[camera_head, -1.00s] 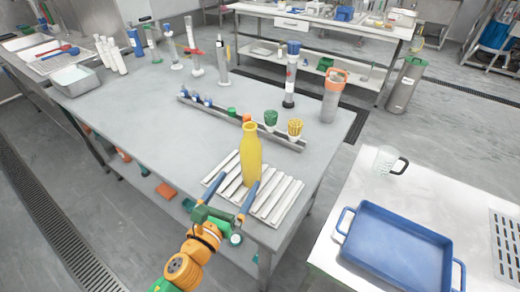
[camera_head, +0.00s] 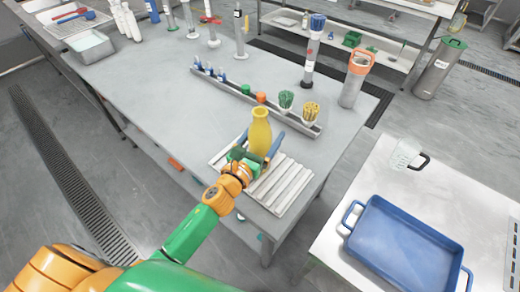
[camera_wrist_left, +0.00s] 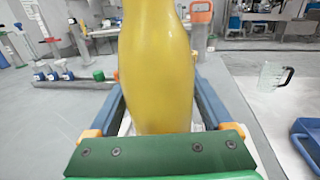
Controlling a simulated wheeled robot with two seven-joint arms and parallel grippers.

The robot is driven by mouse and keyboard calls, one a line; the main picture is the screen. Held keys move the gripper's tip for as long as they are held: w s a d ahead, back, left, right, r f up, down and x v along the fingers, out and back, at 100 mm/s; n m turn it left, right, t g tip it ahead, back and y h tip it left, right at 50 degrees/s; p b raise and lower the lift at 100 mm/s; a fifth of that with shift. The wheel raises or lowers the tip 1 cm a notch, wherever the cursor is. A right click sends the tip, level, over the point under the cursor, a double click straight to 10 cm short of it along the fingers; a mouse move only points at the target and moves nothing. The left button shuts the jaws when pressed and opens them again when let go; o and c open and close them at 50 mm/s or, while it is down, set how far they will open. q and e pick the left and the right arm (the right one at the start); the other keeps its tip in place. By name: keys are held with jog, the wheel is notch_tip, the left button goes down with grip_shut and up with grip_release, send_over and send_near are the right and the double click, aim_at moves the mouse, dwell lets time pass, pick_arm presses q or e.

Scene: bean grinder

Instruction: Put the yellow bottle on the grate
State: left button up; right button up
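The yellow bottle (camera_head: 260,132) stands upright at the back part of the white slatted grate (camera_head: 283,186) on the grey table. In the head view my left gripper hides its base. My left gripper (camera_head: 262,149) is at the bottle's lower part, with one blue finger on each side. In the left wrist view the bottle (camera_wrist_left: 157,70) fills the middle between the open fingers (camera_wrist_left: 158,105). Slim gaps show beside its lower end, so the fingers do not look closed on it. My right gripper is not in view.
A rail (camera_head: 255,100) with several small bottles and brush holders runs behind the grate. A tall orange-topped cylinder (camera_head: 355,78) stands at the back right. A blue tray (camera_head: 402,247) and a clear jug (camera_head: 403,155) are on the right table.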

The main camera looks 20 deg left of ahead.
pick_arm(q)
grip_shut()
